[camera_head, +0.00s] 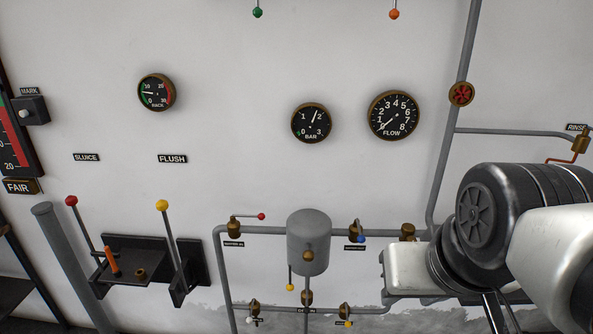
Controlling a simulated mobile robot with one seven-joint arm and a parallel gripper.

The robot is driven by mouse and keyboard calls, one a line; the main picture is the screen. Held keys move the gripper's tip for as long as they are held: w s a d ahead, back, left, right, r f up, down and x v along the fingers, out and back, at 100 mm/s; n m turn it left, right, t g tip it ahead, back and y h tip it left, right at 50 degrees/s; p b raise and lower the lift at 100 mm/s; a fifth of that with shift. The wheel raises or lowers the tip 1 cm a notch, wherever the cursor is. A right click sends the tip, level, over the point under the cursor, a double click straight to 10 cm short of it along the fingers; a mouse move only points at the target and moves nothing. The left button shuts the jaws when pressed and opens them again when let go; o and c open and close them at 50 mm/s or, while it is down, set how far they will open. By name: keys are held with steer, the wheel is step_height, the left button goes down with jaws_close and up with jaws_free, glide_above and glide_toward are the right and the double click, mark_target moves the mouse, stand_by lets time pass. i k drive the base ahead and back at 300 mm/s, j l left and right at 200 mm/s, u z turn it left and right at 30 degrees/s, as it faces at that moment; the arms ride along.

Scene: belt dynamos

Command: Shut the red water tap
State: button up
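A brass tap (234,229) with a thin lever ending in a red knob (262,216) sits on the upper grey pipe, left of a grey tank. Its lever lies level, pointing right, along the pipe. The small label under it is too small to read surely. My arm comes in from the lower right, well right of the red-knobbed tap. A pale block at its end looks like part of my gripper (405,272); the fingers cannot be made out clearly. Nothing of my arm touches the tap.
The grey tank (309,243) and a blue-knobbed tap (355,232) stand between my arm and the red-knobbed tap. Lower taps have white and yellow knobs. Red and yellow levers (163,205) rise at left. Gauges (312,123) hang on the wall above.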

mark_target(261, 216)
steer(key=i+j+z, duration=0.45)
steer(key=i+j, duration=0.45)
steer(key=j, duration=0.1)
